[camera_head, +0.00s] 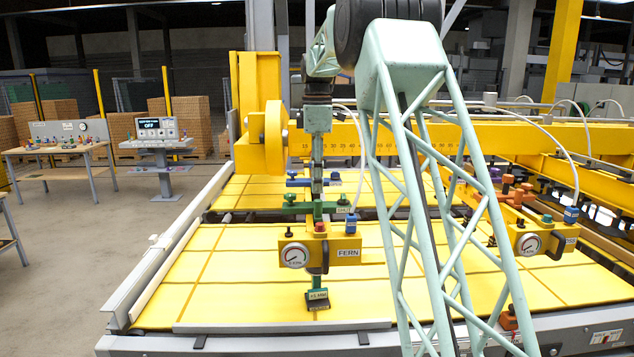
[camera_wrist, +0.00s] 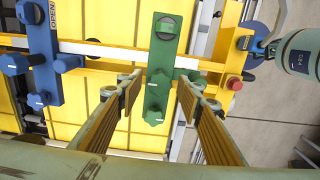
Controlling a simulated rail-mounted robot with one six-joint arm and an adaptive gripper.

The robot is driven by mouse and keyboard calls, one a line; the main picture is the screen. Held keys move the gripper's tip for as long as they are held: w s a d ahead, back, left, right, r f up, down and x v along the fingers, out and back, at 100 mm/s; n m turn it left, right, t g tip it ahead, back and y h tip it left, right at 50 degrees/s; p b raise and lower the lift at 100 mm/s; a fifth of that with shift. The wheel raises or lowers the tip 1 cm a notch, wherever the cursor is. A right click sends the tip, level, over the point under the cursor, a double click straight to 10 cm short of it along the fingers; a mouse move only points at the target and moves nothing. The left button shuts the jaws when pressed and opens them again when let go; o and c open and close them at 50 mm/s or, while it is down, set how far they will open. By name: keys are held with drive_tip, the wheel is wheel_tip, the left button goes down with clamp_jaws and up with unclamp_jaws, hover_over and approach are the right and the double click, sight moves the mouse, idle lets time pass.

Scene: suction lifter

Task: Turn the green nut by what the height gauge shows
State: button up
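A green bar (camera_wrist: 170,50) carries green nuts with white marks, one near its middle (camera_wrist: 158,76) and one at its lower end (camera_wrist: 153,115). In the head view the green bar (camera_head: 298,207) lies across the column of the unit marked FERN. A round white dial gauge (camera_head: 295,255) sits on that unit's yellow block; its needle is too small to read surely. In the wrist view my gripper (camera_wrist: 158,82) is open, with its fingers on either side of the green bar and nothing pinched between them. Visible gaps separate the fingers from the bar.
A blue bar (camera_wrist: 42,50) with blue knobs is left of my gripper. A red knob (camera_wrist: 234,84) is to its right. A second dial unit (camera_head: 529,244) is at the right. Yellow panels (camera_head: 220,270) lie below. A screen (camera_head: 157,128) stands at the left.

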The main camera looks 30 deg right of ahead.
drive_tip(key=c, duration=0.9)
drive_tip(key=shift+m+p, duration=0.4)
drive_tip(key=shift+p, duration=0.05)
drive_tip(key=shift+r+m+p, duration=0.15)
drive_tip(key=shift+m+p, duration=0.75)
drive_tip(key=shift+m, duration=0.3)
drive_tip(key=m+p, duration=0.2)
drive_tip(key=m, duration=0.2)
drive_tip(key=shift+m+p, duration=0.3)
drive_tip(key=m+p, duration=0.2)
drive_tip(key=m, duration=0.3)
drive_tip(key=shift+m+p, duration=0.65)
drive_tip(key=shift+m, duration=1.75)
